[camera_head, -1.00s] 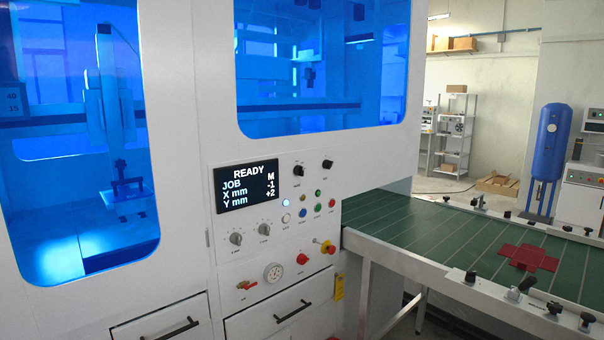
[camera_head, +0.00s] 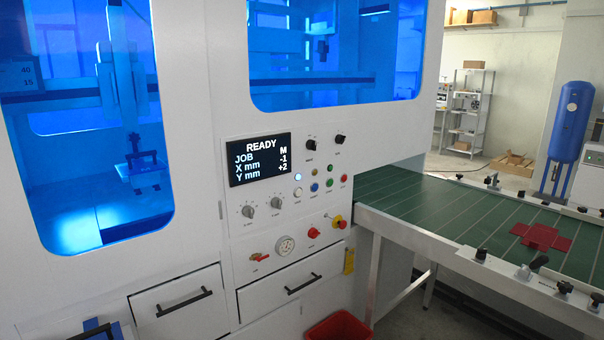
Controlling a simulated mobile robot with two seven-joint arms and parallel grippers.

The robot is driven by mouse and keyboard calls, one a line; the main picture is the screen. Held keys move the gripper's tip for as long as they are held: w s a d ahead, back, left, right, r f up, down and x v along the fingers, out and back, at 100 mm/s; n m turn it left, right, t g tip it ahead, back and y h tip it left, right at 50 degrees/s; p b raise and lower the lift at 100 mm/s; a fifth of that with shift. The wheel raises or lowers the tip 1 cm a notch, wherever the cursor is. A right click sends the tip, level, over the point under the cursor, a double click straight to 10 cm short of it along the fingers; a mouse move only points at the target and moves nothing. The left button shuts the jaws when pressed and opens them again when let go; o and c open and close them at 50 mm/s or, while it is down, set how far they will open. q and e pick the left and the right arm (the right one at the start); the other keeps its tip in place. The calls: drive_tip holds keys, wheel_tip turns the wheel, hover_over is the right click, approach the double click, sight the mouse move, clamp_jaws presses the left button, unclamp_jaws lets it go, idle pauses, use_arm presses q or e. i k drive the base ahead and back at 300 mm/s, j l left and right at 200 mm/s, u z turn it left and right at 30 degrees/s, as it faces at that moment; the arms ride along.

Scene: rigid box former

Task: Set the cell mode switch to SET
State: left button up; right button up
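The white machine's control panel (camera_head: 285,215) faces me in the middle of the head view. Its display (camera_head: 260,159) reads READY, JOB, X mm, Y mm, with M, -1 and +2. Two black selector knobs, a left one (camera_head: 311,144) and a right one (camera_head: 340,138), sit right of the display. Their labels are too small to read, so I cannot tell which is the mode switch or where it points. Two grey dials (camera_head: 261,206) sit under the display. Neither of my grippers is in view.
Coloured buttons (camera_head: 314,187), a red knob (camera_head: 313,233) and a red mushroom button (camera_head: 338,222) are on the panel. The green conveyor (camera_head: 440,207), with a flat red cross-shaped piece (camera_head: 541,236), extends right. Drawers (camera_head: 180,305) and a red bin (camera_head: 338,328) are below.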

sight(311, 145)
drive_tip(key=i+l, duration=0.15)
drive_tip(key=i, duration=0.3)
drive_tip(key=i+l, duration=0.15)
drive_tip(key=i, duration=0.25)
